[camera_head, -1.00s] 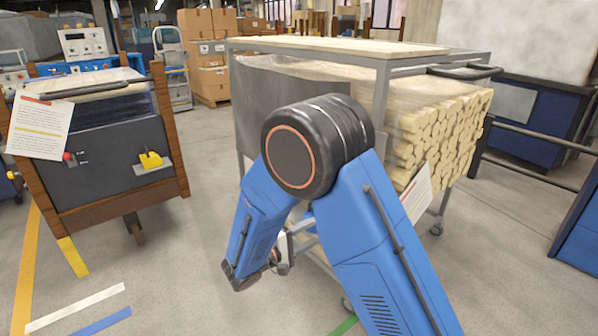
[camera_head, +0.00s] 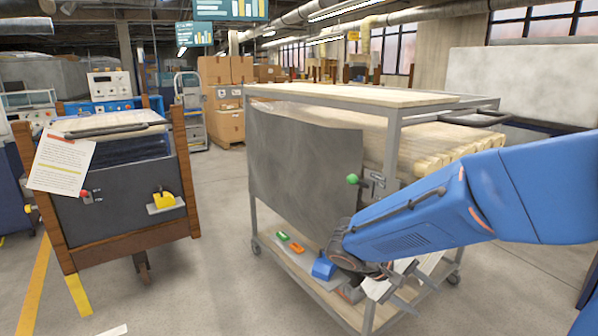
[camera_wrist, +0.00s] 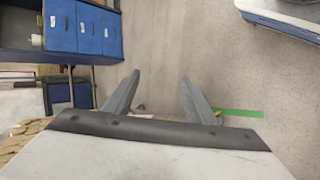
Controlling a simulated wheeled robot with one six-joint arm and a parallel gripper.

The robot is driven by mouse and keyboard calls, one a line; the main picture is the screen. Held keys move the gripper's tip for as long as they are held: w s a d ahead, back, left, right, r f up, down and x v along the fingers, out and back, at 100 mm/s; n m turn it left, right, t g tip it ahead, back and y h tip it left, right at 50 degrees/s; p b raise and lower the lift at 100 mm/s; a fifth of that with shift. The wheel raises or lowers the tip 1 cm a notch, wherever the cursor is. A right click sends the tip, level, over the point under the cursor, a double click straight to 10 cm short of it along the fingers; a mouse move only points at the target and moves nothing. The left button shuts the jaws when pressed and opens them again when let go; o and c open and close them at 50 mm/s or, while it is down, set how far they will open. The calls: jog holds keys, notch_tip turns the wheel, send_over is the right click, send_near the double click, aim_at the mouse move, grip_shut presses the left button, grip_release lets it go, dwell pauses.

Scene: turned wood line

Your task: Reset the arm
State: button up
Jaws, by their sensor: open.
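My blue arm reaches in from the right in the head view, its wrist low at the front right of a metal cart (camera_head: 254,215). My gripper (camera_wrist: 158,88) is open in the wrist view. Its two grey fingers are apart with only floor showing between them.
Wood sticks (camera_head: 430,150) fill the cart under its top board (camera_head: 350,95). A wood-framed machine (camera_head: 105,190) stands left, with clear floor between. Cartons (camera_head: 225,95) are behind. Blue drawers (camera_wrist: 85,28) show in the wrist view.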

jog(key=s+r+m+t+y, duration=0.2)
jog(key=s+r+t+y, duration=0.2)
jog(key=s+y, duration=0.5)
jog(key=shift+s+a+r+m+y, duration=0.2)
jog(key=shift+s+r+m+y, duration=0.25)
jog(key=shift+s, duration=3.5)
